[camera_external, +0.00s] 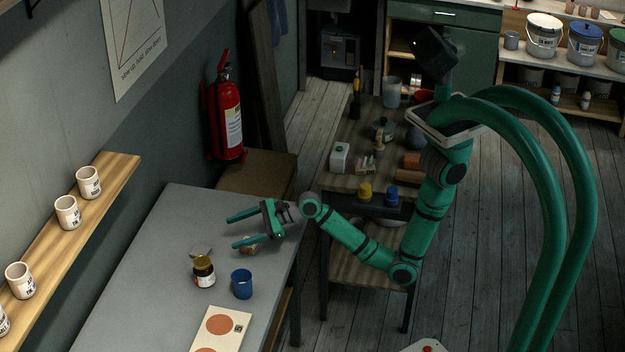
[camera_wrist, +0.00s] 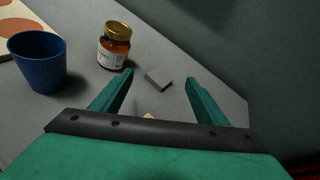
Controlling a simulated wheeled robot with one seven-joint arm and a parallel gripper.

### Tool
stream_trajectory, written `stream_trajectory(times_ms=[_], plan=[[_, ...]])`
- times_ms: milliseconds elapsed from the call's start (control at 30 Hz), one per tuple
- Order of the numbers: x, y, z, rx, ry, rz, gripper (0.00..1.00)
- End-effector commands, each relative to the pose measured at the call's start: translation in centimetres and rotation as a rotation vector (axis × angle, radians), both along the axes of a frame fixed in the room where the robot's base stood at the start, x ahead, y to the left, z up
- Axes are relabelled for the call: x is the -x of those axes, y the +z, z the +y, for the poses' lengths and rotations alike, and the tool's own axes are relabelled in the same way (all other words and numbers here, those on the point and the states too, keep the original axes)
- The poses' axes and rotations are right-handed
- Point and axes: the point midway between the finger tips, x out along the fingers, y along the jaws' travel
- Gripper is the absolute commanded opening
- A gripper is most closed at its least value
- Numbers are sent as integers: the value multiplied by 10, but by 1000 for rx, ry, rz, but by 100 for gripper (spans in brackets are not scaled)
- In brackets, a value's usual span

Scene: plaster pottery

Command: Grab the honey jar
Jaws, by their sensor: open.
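The honey jar (camera_external: 204,272) stands upright on the grey table, an amber jar with a gold lid and a white label. In the wrist view the jar (camera_wrist: 114,46) is beyond my left finger, at the upper left of centre. My green gripper (camera_external: 238,229) is above the table's far right part, past the jar, with its fingers spread. In the wrist view the gripper (camera_wrist: 160,88) has nothing between its fingertips. The jar is apart from both fingers.
A blue cup (camera_external: 242,284) stands close to the jar on the right. A small grey block (camera_external: 201,251) lies behind the jar, and a small tan object (camera_external: 249,245) is under my gripper. A card with orange circles (camera_external: 221,330) lies in front. The table's left side is clear.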

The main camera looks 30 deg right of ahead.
Motion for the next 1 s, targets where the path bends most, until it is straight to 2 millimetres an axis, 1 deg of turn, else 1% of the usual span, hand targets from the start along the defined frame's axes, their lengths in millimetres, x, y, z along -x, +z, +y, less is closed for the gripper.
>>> stream_trajectory(times_ms=[33,100,200,300,367,633,867,1000], plan=[[21,6,22,-19,36,75,68],[43,10,42,-32,71,168,68],[65,14,58,-39,103,256,68],[75,15,67,-41,119,297,68],[76,13,73,-41,122,305,68],[69,-2,107,-40,121,304,68],[65,-7,119,-40,120,302,68],[58,-13,134,-41,118,303,68]])
